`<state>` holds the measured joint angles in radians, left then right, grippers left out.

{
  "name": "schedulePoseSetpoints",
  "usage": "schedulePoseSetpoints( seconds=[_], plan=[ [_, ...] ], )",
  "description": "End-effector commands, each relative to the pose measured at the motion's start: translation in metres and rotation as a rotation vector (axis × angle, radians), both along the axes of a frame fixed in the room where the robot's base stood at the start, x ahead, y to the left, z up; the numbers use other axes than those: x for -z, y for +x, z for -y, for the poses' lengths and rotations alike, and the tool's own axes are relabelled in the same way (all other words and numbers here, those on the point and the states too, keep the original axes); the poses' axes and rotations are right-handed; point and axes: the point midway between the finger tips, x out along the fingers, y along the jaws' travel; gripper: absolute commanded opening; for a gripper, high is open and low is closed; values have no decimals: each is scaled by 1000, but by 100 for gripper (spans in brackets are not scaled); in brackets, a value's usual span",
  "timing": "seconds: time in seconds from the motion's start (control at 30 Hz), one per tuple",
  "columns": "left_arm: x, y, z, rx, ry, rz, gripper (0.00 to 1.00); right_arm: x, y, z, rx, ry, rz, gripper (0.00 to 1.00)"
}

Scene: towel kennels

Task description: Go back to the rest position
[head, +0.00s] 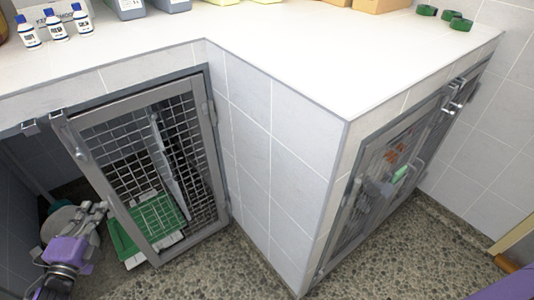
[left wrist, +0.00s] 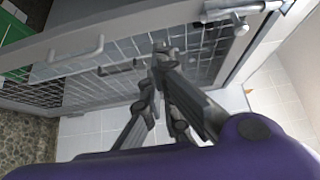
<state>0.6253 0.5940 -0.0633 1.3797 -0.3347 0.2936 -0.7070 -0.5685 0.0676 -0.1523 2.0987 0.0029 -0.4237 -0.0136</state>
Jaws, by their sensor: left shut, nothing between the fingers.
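My left gripper (head: 95,212) is at the lower left of the head view, beside the free edge of the left kennel's mesh door (head: 98,165). It is shut and holds nothing. In the left wrist view the closed fingers (left wrist: 162,50) appear in front of the door's grey frame (left wrist: 110,32) and mesh; I cannot tell whether they touch it. The door stands partly open. My right gripper is not in view.
A green tray (head: 122,242) shows low behind the mesh. A second barred kennel door (head: 375,185) is at the right. The white counter (head: 290,55) holds small bottles (head: 55,25), bins and green rings (head: 460,22). Pebbled floor (head: 245,270) lies clear in front.

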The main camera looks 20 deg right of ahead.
Motion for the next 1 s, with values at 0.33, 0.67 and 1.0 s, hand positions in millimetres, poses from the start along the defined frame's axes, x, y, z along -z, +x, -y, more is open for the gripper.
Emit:
schedulePoseSetpoints(
  seconds=[0.33, 0.67, 1.0],
  plan=[
    [-1, -29, -15, 2, 0, 1, 0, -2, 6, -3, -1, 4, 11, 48],
    [0, -28, -11, -96, -257, -135, 0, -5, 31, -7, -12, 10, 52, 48],
    [120, -200, 33, -394, -831, -607, 0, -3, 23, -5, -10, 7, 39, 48]
  ],
)
